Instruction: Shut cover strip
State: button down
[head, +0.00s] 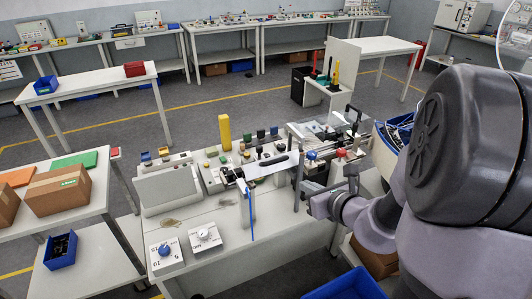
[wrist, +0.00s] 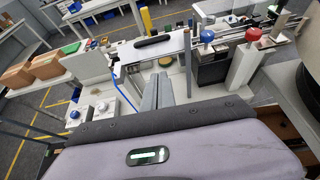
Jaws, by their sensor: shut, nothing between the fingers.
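The cover strip (wrist: 132,54) is a pale, flat panel with a black handle (wrist: 153,41) on it. It is ahead of my gripper in the wrist view and appears to stand up from the bench, with an open space visible under it. In the head view the cover strip (head: 262,170) is at the middle of the bench. My gripper (wrist: 164,78) has its two grey fingers together, with nothing between them. The fingertips show just below the strip in the wrist view; I cannot tell whether they touch it.
A red knob (wrist: 253,35) and a blue knob (wrist: 207,36) stand on posts to the right. A yellow block (head: 224,131) stands behind. Two white dial boxes, one with a blue knob (head: 164,249), sit at the front left. A blue bin (head: 345,286) is below the bench.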

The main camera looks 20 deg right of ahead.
jog(key=w+f+b, duration=0.2)
jog(key=w, duration=1)
jog(key=shift+w+a+f, duration=0.15)
jog(key=shift+a+f, duration=0.1)
jog(key=shift+f, duration=0.05)
jog(key=shift+r, duration=0.1)
